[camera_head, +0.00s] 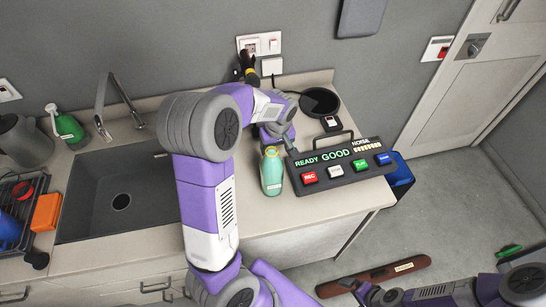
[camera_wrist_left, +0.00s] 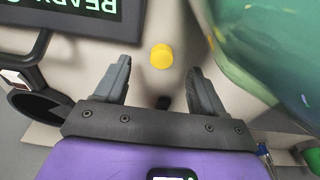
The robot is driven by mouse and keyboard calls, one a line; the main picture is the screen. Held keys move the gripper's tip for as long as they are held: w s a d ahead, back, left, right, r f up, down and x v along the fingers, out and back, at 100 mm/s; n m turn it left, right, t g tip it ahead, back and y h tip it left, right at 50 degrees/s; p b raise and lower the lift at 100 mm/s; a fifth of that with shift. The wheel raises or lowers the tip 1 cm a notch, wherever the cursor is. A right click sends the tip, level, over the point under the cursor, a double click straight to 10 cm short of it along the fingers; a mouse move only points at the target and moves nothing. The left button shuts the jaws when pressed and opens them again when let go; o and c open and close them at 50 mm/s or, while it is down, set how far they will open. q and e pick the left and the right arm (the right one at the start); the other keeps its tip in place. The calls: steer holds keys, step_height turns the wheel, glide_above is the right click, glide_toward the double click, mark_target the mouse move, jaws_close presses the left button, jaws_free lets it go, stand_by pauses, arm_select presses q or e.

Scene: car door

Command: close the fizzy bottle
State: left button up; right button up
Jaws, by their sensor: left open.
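The fizzy bottle (camera_head: 272,176), pale green with a light label, stands upright on the counter left of the recorder panel; yellow shows at its top. In the left wrist view the green bottle (camera_wrist_left: 275,45) fills the upper right, close to one finger. A small round yellow cap (camera_wrist_left: 162,56) appears beyond and between the fingertips, apart from the visible part of the bottle.
The recorder panel (camera_head: 340,166) with coloured buttons stands right of the bottle, close to my left gripper. A black round object (camera_head: 319,101) is behind it. A sink (camera_head: 120,197), spray bottle (camera_head: 68,129) and dish rack are at left.

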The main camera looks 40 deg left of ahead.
arm_select(q)
steer(key=f, duration=0.1)
steer(key=a+f, duration=0.1)
steer(key=f, duration=0.1)
steer(key=f+b, duration=0.1)
steer(key=f, duration=0.1)
steer(key=shift+w+a, duration=0.2)
steer(key=shift+w, duration=0.05)
steer(key=shift+c, duration=0.3)
steer(key=c, duration=1.1)
steer(key=shift+c, duration=0.2)
steer(key=shift+r, duration=0.15)
step_height(320, 180, up, 10)
steer(key=p, duration=0.2)
